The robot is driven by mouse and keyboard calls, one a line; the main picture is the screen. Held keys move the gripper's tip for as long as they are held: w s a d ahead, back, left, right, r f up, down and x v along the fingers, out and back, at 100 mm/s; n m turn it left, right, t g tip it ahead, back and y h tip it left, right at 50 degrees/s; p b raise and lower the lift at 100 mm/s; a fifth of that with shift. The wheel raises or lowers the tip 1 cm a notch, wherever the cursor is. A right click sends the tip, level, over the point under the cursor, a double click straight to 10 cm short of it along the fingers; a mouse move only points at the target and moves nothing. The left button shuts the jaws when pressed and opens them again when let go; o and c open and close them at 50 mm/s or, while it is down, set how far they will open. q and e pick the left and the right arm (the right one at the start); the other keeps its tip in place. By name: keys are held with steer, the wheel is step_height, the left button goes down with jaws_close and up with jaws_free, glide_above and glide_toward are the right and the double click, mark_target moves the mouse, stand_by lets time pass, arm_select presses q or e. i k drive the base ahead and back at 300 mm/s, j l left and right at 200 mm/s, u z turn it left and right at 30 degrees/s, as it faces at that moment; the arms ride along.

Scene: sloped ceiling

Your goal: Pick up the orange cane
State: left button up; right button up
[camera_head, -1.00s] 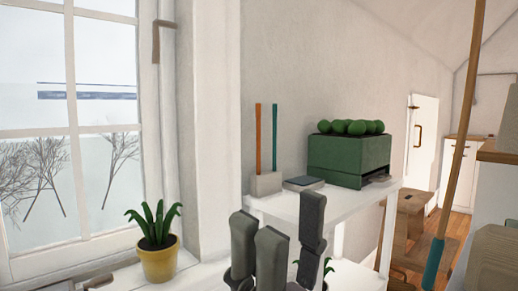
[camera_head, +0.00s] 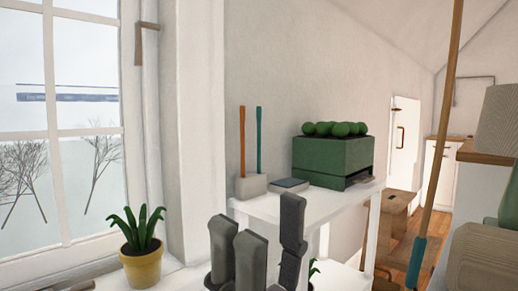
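The orange cane (camera_head: 242,140) is a thin stick upright in a pale block holder (camera_head: 250,186) on the white shelf. A teal stick (camera_head: 260,140) stands beside it in the same holder. My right gripper (camera_head: 268,222) shows at the bottom middle, in front of and below the holder. Its dark grey fingers point up and stand apart, with nothing between them. It is not touching the cane. The gripper's base is cut off by the frame edge. My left gripper is not in view.
The white shelf (camera_head: 326,205) also bears a flat dark grey item (camera_head: 290,185) and a green box (camera_head: 333,158) topped with green balls. A potted plant (camera_head: 141,265) stands by the window. A long wooden pole (camera_head: 436,130) crosses the right side. Space above the holder is clear.

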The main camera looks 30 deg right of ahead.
mark_target(242, 109)
steer(key=i+j+z, duration=0.45)
steer(key=j+z, duration=0.15)
steer(key=z, duration=0.15)
